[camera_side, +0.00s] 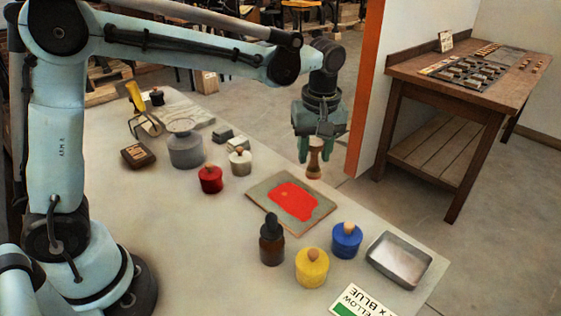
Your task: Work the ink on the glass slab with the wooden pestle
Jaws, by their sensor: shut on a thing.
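My gripper (316,150) is at the upper middle, pointing down, shut on the wooden pestle (315,163). The pestle is upright, with a pale wooden upper part between the fingers and a broader reddish-brown foot below. The glass slab (266,192) lies flat on the table, just left of and nearer the camera than the pestle. A bright red patch of ink (293,202) covers the slab's middle, with a small orange spot in it. The pestle appears beside the slab's far edge, clear of the ink. I cannot tell whether its foot touches the table.
Red (211,179), white (240,161), yellow (311,267) and blue (347,240) jars with wooden knobs stand around the slab. A brown dropper bottle (272,244) stands at its near side. A metal tray (399,260) and a label card (362,301) lie at the near right. A grey pot (185,149) stands further left.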

